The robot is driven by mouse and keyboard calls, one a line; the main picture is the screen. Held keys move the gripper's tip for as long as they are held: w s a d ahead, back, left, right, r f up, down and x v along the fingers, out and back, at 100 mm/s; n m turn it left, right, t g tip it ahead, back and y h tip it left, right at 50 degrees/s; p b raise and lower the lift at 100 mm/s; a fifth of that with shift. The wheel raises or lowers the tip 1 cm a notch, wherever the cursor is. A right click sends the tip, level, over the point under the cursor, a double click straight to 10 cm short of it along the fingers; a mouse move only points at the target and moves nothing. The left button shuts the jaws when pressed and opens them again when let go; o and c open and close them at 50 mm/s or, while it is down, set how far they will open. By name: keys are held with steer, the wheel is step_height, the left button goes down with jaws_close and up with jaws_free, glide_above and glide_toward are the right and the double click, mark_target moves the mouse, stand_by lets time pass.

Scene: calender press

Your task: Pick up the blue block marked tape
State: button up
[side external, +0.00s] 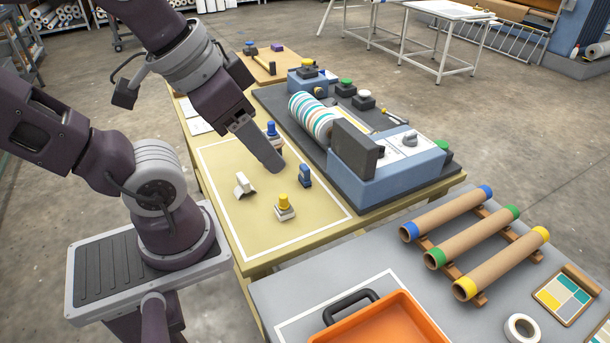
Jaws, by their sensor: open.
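A small upright blue block (305,176) stands on the pale work area inside the white outline, near the dark press base. A second small piece with a blue top (271,130) stands farther back, partly behind my gripper. I cannot read a tape mark on either. My gripper (274,166) points down over the work area, between these two pieces in the picture. It is open, with nothing seen between its fingers. Its fingers overlap from this side, so the gap is hidden. It appears apart from the blue block, to its left.
A yellow-topped piece (284,207) and a white piece (244,186) stand nearby. The press (375,150) with its striped roller (310,114) borders the work area on the right. Cardboard tubes (470,246) and an orange tray (385,325) lie on the front table. The outlined area's front is clear.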

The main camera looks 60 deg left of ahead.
steer(key=m+g+y, duration=0.7)
steer(key=m+y, duration=0.3)
steer(key=m, duration=0.2)
glide_toward(308, 172)
steer(key=s+r, duration=0.5)
steer(key=w+a+f+m+y, duration=0.1)
steer(key=f+m, duration=0.1)
steer(key=f, duration=0.1)
steer(key=w+f+m+t+y, duration=0.1)
steer(key=f+m, duration=0.1)
steer(key=f, duration=0.1)
steer(key=w+a+f+m+y, duration=0.1)
steer(key=f+m, duration=0.1)
steer(key=f, duration=0.1)
steer(key=shift+w+a+f+t, duration=0.25)
steer(key=shift+w+a+t, duration=0.05)
steer(key=shift+w+a, duration=0.1)
steer(key=shift+y, duration=0.3)
steer(key=x, duration=0.7)
steer(key=shift+a, duration=0.1)
jaws_close()
